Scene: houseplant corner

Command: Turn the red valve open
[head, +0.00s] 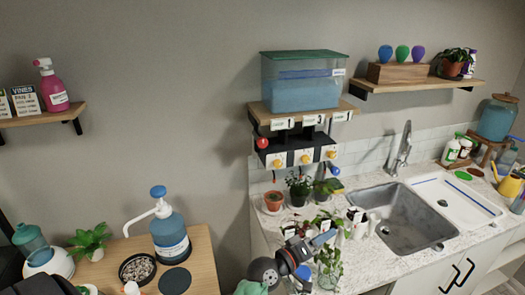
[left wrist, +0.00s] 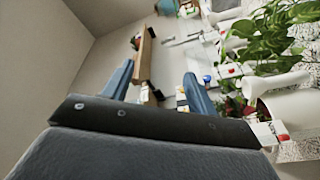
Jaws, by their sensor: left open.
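The red valve (head: 262,143) is a small red knob at the left end of a dark wall bracket, below the shelf with the water tank. Yellow knobs (head: 305,159) sit on the lower row, with a blue one (head: 336,170) at its right end. My left gripper (head: 314,256) is below and right of the red valve, well apart from it, above the counter plants. In the left wrist view its two fingers (left wrist: 157,92) are spread with nothing between them. I cannot pick out the red valve for sure in that view. My right gripper is not in view.
The clear tank (head: 300,95) of blue water stands on its shelf above the valves. Potted plants (head: 298,187) crowd the counter under the bracket. A sink (head: 405,222) lies to the right. A pump bottle (head: 170,238) stands on the wooden table at left. The wall left of the bracket is bare.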

